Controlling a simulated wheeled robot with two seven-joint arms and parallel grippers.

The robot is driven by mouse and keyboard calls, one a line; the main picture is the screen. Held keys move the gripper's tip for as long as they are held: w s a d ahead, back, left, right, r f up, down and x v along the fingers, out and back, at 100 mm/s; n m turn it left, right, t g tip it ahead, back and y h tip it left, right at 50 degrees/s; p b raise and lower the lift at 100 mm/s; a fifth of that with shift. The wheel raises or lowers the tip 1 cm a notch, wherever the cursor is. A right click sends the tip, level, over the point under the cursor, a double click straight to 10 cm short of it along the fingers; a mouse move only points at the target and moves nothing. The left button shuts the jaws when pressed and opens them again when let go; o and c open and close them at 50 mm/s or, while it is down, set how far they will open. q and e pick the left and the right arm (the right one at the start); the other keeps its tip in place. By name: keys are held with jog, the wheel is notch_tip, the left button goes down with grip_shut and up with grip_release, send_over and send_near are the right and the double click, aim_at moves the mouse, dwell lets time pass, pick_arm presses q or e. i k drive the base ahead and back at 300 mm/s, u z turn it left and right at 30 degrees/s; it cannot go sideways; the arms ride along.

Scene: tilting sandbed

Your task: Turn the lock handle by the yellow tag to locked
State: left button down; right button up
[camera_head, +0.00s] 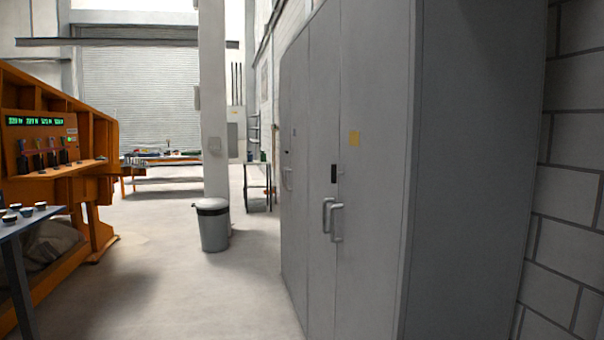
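An orange machine (90,215) stands at the left. Its panel has a green-lit display (36,121) and a row of several small dark handles (42,158) with small coloured marks above them. They are too small for me to tell which mark is yellow or how each handle is turned. A pale yellowish label (72,131) is at the panel's right. Neither of my grippers is in view.
A blue-grey table (30,219) with several small cups is at the lower left. A grey bin (212,226) stands by a pillar (214,100) in the middle. Benches are at the back. The floor (190,290) between machine and cabinet is clear.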

aim_at(334, 172)
jog(key=u, duration=0.65)
jog(key=i, duration=0.65)
jog(key=u, duration=0.35)
